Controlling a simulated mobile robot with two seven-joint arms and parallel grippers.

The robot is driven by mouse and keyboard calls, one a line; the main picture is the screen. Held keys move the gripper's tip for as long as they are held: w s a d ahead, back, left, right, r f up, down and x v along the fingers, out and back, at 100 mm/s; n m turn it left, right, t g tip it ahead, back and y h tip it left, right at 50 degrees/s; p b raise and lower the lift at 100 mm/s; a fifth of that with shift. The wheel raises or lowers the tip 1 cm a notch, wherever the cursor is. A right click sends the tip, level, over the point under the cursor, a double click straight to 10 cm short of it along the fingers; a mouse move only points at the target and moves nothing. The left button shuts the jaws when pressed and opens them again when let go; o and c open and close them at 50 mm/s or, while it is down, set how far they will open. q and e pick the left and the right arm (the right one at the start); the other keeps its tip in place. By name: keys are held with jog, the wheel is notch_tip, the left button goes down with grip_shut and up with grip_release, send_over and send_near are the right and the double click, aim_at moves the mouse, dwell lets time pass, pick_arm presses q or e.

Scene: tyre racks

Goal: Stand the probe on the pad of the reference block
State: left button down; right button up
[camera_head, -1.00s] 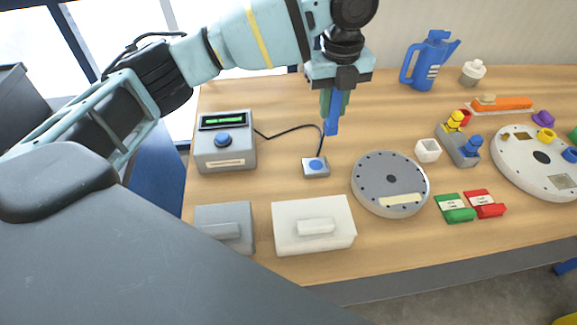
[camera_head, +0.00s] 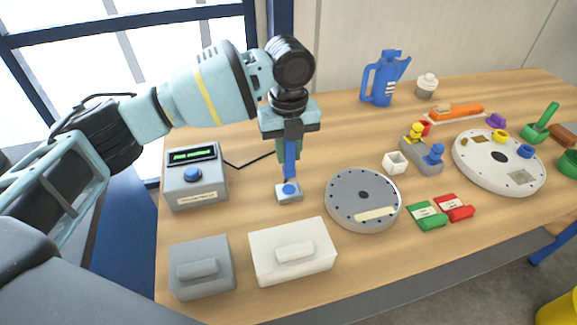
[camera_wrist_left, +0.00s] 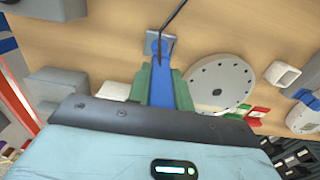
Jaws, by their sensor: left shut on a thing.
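The blue probe (camera_head: 290,165) is upright in my left gripper (camera_head: 289,150), whose green fingers are shut on it. A black cable links the probe to the meter. The reference block (camera_head: 280,197) is a small grey block with a round blue pad (camera_head: 289,189) on top. The probe's lower end is just over or at the pad; I cannot tell whether they touch. In the left wrist view the probe (camera_wrist_left: 162,85) sits between the green fingers, pointing toward the reference block (camera_wrist_left: 151,43), whose pad is largely hidden. My right gripper is not in view.
The grey meter (camera_head: 197,178) with a green display stands left of the block. A round grey plate (camera_head: 340,192) is close on the right. A white box (camera_head: 262,260) and a grey box (camera_head: 202,285) stand in front. A blue jug (camera_head: 380,82) stands behind.

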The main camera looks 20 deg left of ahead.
aim_at(288, 167)
pick_arm(q)
jog(key=shift+f, duration=2.4)
jog(key=shift+f, duration=0.1)
jog(key=c, duration=1.3)
grip_release()
jog(key=shift+f, duration=0.1)
jog(key=shift+o, duration=0.2)
notch_tip(288, 167, up, 12)
jog(key=shift+r, duration=0.2)
